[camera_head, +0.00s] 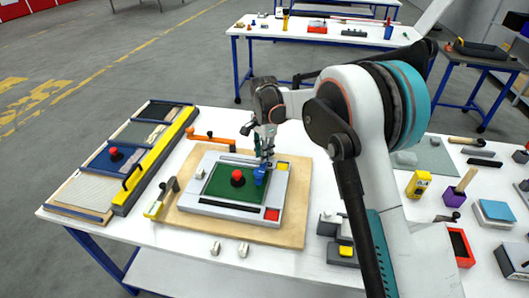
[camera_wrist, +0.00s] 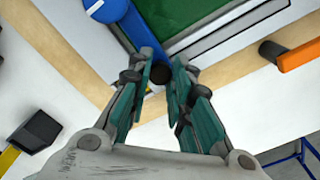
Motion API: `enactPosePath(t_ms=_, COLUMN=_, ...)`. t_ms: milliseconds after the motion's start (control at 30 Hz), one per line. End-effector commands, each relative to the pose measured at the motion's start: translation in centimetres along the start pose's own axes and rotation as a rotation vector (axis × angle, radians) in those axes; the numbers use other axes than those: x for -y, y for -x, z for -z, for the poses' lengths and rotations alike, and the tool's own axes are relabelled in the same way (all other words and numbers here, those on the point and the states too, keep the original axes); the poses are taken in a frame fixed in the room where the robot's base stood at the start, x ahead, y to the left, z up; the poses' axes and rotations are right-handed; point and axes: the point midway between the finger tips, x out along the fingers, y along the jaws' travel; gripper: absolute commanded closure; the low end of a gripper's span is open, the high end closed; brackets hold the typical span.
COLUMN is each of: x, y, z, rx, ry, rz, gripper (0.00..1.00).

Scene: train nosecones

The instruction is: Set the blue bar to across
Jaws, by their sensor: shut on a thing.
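The blue bar (camera_head: 259,178) is at the right side of a green panel (camera_head: 222,181) set in a light grey frame (camera_head: 205,204). My gripper (camera_head: 265,162) is over the bar, pointing down. In the wrist view my gripper (camera_wrist: 164,84) is shut on the blue bar at its knob end. My arm and fingers hide part of the bar in the head view.
The frame lies on a wooden board (camera_head: 180,216). An orange-handled clamp (camera_head: 205,138) and a yellow one (camera_head: 155,208) sit at the board's edges. Trays and a yellow bar (camera_head: 160,152) lie left; several tools and blocks lie right.

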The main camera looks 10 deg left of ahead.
Motion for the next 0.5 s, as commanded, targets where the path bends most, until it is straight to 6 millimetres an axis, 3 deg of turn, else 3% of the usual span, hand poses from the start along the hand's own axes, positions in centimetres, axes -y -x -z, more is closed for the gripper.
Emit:
enactPosePath(t_ms=67, x=0.18, y=0.09, z=-0.12, rx=0.001, ry=0.002, rz=0.004, gripper=1.0)
enactPosePath(t_ms=100, x=0.18, y=0.1, z=-0.12, rx=0.001, ry=0.002, rz=0.005, gripper=0.78)
enactPosePath(t_ms=200, x=0.17, y=0.09, z=-0.12, rx=0.001, ry=0.002, rz=0.004, gripper=0.59)
enactPosePath(t_ms=500, x=0.09, y=0.08, z=-0.05, rx=0.0, ry=0.002, rz=0.003, gripper=0.59)
